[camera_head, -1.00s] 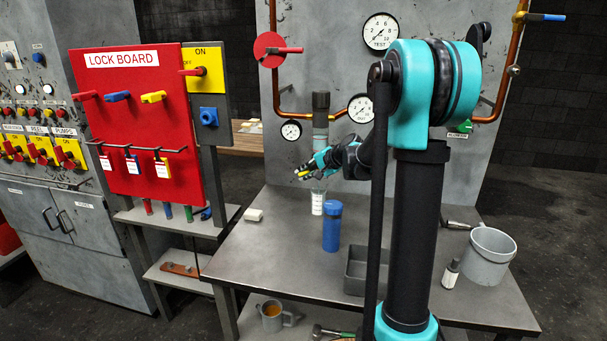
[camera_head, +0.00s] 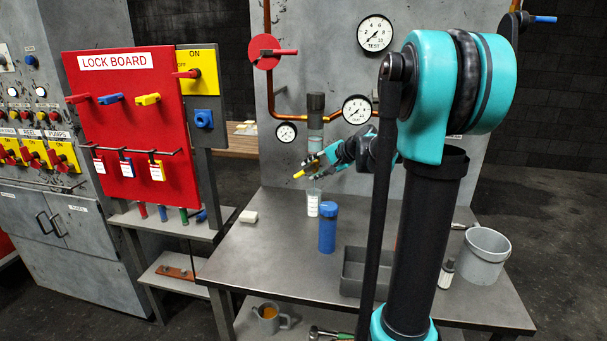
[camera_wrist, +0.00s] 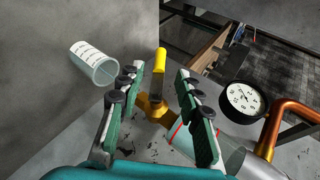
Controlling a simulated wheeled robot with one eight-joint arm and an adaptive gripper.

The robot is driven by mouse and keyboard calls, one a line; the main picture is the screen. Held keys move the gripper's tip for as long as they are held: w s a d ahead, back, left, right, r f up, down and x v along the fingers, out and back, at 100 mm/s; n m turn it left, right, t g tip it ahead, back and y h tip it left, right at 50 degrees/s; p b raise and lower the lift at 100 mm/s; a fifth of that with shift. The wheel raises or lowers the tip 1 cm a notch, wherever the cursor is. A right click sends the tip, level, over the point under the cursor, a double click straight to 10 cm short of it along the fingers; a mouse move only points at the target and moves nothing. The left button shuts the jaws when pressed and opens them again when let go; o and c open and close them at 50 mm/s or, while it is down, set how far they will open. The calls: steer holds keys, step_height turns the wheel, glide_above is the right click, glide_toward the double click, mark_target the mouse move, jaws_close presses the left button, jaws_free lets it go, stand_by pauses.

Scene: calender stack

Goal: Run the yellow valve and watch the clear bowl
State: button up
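The yellow valve (camera_wrist: 160,62) shows in the wrist view as a yellow lever on a brass body. Its yellow tip also shows in the head view (camera_head: 299,175). My gripper (camera_wrist: 159,76) is open, with one finger on each side of the lever and gaps visible between. In the head view my gripper (camera_head: 313,164) is at the pipe assembly above the table. The clear bowl (camera_wrist: 196,146) with red lines is partly hidden behind the right finger; in the head view it hangs under a dark cap (camera_head: 315,136). Its contents cannot be made out.
A clear graduated cup (camera_wrist: 94,63) stands below the valve. A blue bottle (camera_head: 327,229), grey tray (camera_head: 352,285) and grey bucket (camera_head: 484,257) are on the table (camera_head: 262,262). Gauges (camera_head: 357,110) and copper pipe are close by. The red lock board (camera_head: 125,125) is left.

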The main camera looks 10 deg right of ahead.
steer(key=shift+v, duration=2.35)
stand_by(5.7)
